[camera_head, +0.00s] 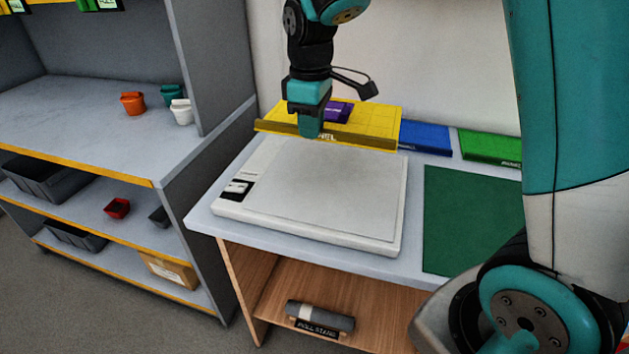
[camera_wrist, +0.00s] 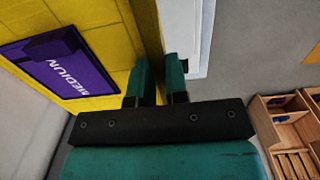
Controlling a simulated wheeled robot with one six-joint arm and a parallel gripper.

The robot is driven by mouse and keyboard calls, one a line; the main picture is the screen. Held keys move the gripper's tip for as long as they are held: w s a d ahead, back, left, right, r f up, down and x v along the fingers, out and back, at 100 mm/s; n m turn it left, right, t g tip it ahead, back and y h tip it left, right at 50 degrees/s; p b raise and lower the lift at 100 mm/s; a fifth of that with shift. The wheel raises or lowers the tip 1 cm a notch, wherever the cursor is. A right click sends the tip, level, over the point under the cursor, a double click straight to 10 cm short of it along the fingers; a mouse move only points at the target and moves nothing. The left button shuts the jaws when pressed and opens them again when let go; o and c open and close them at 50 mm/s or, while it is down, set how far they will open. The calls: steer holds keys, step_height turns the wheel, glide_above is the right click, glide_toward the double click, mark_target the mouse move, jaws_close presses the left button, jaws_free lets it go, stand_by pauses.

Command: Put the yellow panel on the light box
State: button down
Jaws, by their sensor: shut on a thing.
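The yellow panel (camera_head: 375,120) is at the back of the table, behind the light box (camera_head: 330,190), with its front edge along the box's rear side. It is wide and grid-marked. In the wrist view the yellow panel (camera_wrist: 105,55) fills the upper left, and its edge runs between my fingers. My gripper (camera_head: 310,130) points down and is shut on that edge; it also shows in the wrist view (camera_wrist: 160,80). The light box is a flat white slab with a bare top and small dark controls at its left. I cannot tell whether the panel touches the table.
A purple piece marked MEDIUM (camera_wrist: 65,62) lies against the yellow panel. Blue (camera_head: 425,136) and green (camera_head: 490,146) panels stand right of it. A dark green mat (camera_head: 470,215) lies right of the light box. A shelf unit (camera_head: 90,115) with small pots is at left.

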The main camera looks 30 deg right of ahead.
mark_target(312, 201)
step_height(312, 201, down, 16)
steer(key=shift+f+p, duration=0.15)
steer(key=shift+p, duration=0.55)
steer(key=c, duration=1.1)
jaws_free()
steer(key=shift+f, duration=0.15)
step_height(312, 201, up, 12)
steer(key=b, duration=0.2)
steer(key=s+a+r+y, duration=0.1)
steer(key=s+a+r, duration=0.2)
steer(key=s, duration=0.5)
steer(key=s+a+r+m+y, duration=0.1)
steer(key=s+a, duration=0.3)
steer(key=s, duration=0.4)
steer(key=s+a+r+m+y, duration=0.1)
steer(key=s+a+r+y, duration=0.1)
steer(key=s, duration=0.6)
steer(key=shift+s+a+r, duration=0.1)
steer(key=shift+a+r, duration=0.35)
steer(key=shift+r, duration=0.2)
steer(key=shift+a+r, duration=0.45)
steer(key=shift+r, duration=0.2)
